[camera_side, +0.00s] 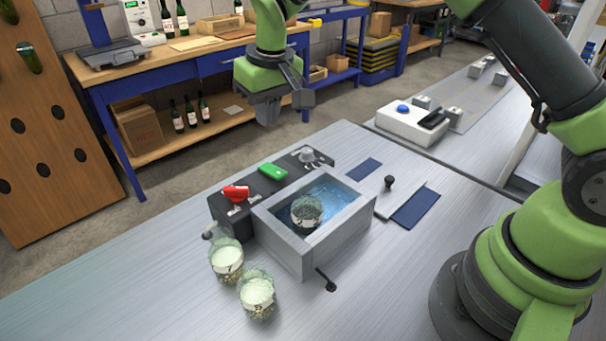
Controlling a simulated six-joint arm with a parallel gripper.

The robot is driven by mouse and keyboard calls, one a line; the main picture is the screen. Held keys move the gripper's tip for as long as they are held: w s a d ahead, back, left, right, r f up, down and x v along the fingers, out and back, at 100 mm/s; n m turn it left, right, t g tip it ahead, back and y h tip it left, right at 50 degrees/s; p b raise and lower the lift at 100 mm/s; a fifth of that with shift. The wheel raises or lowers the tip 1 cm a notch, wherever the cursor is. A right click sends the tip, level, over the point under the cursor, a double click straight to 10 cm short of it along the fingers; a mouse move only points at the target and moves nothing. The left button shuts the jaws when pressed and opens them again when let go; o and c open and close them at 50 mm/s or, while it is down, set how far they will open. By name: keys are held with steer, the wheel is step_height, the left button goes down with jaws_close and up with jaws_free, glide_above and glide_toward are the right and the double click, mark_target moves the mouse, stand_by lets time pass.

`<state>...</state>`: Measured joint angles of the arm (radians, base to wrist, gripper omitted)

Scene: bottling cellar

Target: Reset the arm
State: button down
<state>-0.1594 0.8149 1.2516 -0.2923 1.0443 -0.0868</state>
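My gripper (268,112) hangs above and behind the grey metal basin (284,251), clear of everything on the bench. Its fingers are dark and seen at an angle, so I cannot tell whether they are open or shut. I see nothing held in it. A glass jar (307,211) stands inside the basin, in bluish liquid. Two more jars with pale tops, one at the basin's left corner (227,262) and one in front (257,294), stand on the bench.
A black panel (262,189) with a red switch (236,193), a green block (273,171) and a grey knob (309,156) adjoins the basin. Blue pads (415,208) and a black-knobbed lever (388,184) lie right. A white box (410,124) stands behind. The bench's left is clear.

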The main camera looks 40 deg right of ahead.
steer(key=s+d+r+m+t+y, duration=0.1)
steer(key=s+d+r+m+t, duration=0.15)
steer(key=s+r, duration=1.05)
steer(key=s+d+r+m+t, duration=0.1)
steer(key=s+t, duration=0.1)
steer(key=s, duration=1.2)
steer(key=shift+s+d+t+y, duration=0.2)
steer(key=shift+s+t+y, duration=0.1)
steer(key=shift+t+y, duration=0.1)
